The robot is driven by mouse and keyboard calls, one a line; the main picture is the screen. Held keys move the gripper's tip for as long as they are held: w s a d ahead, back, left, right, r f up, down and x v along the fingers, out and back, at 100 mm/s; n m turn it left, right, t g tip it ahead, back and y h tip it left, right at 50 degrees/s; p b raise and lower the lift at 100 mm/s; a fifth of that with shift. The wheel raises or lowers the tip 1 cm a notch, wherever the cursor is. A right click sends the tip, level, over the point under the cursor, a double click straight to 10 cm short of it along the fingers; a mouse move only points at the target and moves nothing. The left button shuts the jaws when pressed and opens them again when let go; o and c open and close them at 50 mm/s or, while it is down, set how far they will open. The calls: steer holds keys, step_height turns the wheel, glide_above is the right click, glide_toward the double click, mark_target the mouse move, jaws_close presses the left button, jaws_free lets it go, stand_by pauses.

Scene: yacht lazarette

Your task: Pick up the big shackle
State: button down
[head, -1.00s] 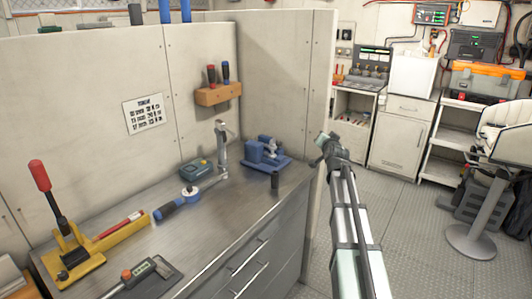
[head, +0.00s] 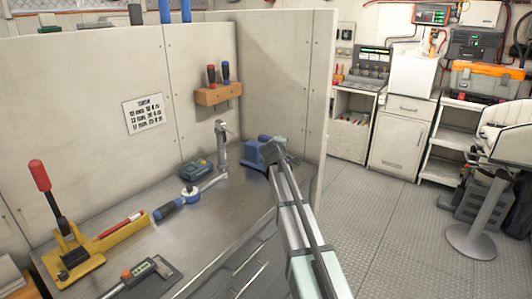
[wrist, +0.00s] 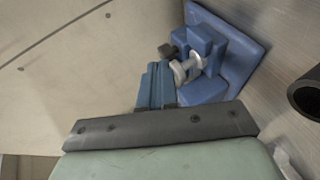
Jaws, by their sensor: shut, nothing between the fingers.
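A blue vise (head: 252,154) stands at the far right of the steel bench, partly hidden by my arm in the head view. In the wrist view the vise (wrist: 236,62) holds or carries a small silver metal piece (wrist: 187,69). This may be the big shackle, but its full shape does not show. My gripper (head: 272,151) is over the vise in the head view. In the wrist view my gripper (wrist: 158,70) is shut and empty, with its fingertips beside the vise, just left of the silver piece. I cannot tell whether they touch the vise.
A dark hollow cylinder (wrist: 307,94) stands to the right in the wrist view. A blue-handled wrench (head: 178,207), a teal box (head: 196,169) and an upright metal post (head: 222,145) are left of the vise. Partition walls (head: 285,80) close off the back and right.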

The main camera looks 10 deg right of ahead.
steer(key=a+f+n+h, duration=0.1)
steer(key=a+n, duration=0.1)
steer(key=a+f+n+h, duration=0.1)
steer(key=a+f+n, duration=0.1)
steer(key=s+a+f+n+h, duration=0.1)
steer(key=a+n, duration=0.1)
steer(key=n, duration=0.1)
steer(key=shift+s+a+f+g, duration=0.1)
steer(key=shift+f+g, duration=0.05)
steer(key=shift+g, duration=0.25)
steer(key=s+a+n+h, duration=0.1)
steer(key=a+n, duration=0.1)
steer(key=s+a+n+h, duration=0.1)
steer(key=a+n+h, duration=0.1)
steer(key=a+n, duration=0.1)
steer(key=s+a+n+h, duration=0.1)
steer(key=a+n, duration=0.1)
steer(key=a, duration=0.1)
steer(key=shift+n+t, duration=0.4)
steer(key=shift+s+a+n+h, duration=0.1)
steer(key=shift+a+n+h, duration=0.2)
steer(key=shift+h, duration=0.1)
steer(key=shift+w+d, duration=0.2)
steer(key=shift+w, duration=0.1)
steer(key=x, duration=1.3)
steer(key=shift+d+r, duration=0.1)
steer(key=shift+r, duration=0.1)
steer(key=shift+x, duration=0.9)
steer(key=shift+s, duration=0.1)
